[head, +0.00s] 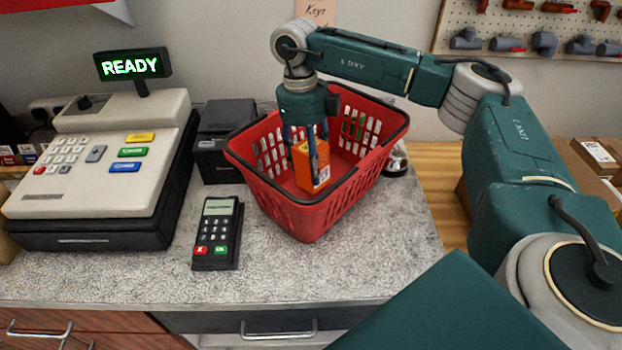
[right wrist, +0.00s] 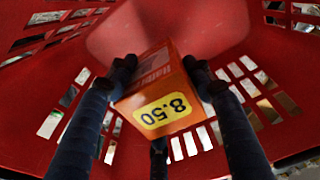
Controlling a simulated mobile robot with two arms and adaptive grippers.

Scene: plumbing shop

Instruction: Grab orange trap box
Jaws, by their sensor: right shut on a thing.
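The orange trap box (head: 305,169) is inside the red basket (head: 302,218) on the counter. My right gripper (head: 308,152) reaches down into the basket from above and is shut on the box. In the right wrist view the box (right wrist: 160,95) shows a yellow "8.50" label, with the fingers of my right gripper (right wrist: 158,72) on both sides of it. The basket's red walls (right wrist: 45,150) surround it there. I cannot tell whether the box touches the basket floor. My left gripper is not in view.
A cash register (head: 105,175) with a lit "READY" display stands at the left. A card terminal (head: 217,232) lies in front of the basket's left side, and a black printer (head: 222,140) stands behind. The counter (head: 330,270) is clear in front. Pegboard fittings hang at the upper right.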

